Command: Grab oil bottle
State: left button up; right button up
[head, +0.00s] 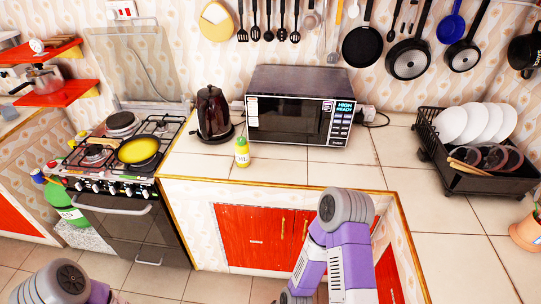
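A small yellow-green bottle (242,153) with a white label stands upright on the tiled counter, in front of the microwave's left end. The label seems to read OIL. My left gripper is not in view; only a grey and purple part of my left arm shows at the bottom left. My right gripper is not in view either; my bent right arm rises at the bottom centre, in front of the red cabinet doors. Neither arm touches the bottle.
A dark kettle (213,114) and a microwave (298,112) stand behind the bottle. A black dish rack (437,150) holds plates at right. Pans and utensils hang on the wall. The counter's front middle is clear.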

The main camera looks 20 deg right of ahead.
aim_at(242, 153)
jog(key=z, duration=0.75)
jog(key=i, duration=0.45)
